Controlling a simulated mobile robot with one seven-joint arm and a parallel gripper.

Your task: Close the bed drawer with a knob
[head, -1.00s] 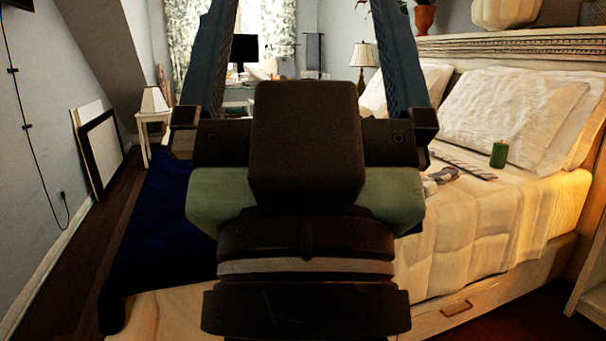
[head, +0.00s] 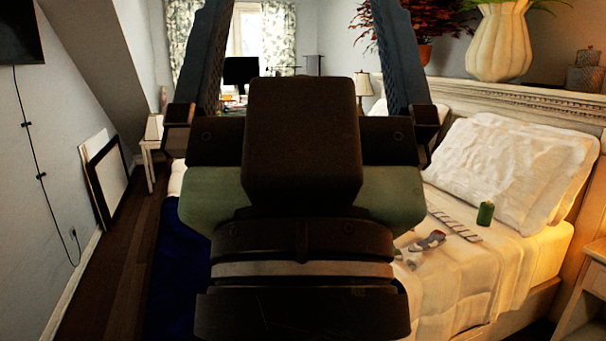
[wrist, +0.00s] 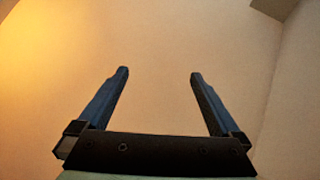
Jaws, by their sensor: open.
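My gripper (wrist: 158,72) is open and empty, its two fingers pointing up in the wrist view. In the head view it fills the middle, with the fingers reaching past the top edge. The bed (head: 472,285) stands to the right and behind my arm, its pale side low at the right. The bed drawer and its knob cannot be made out now in either view; my arm and the lower frame edge cut off most of the bed's near side. The wrist view shows only plain warm-toned surfaces behind the fingers.
On the bed lie a green candle (head: 485,213), a small greyish item (head: 430,240) and a white pillow (head: 510,175). A bedside table (head: 592,300) stands at the right edge. Dark floor (head: 118,270) is open at the left, beside leaning frames (head: 108,185).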

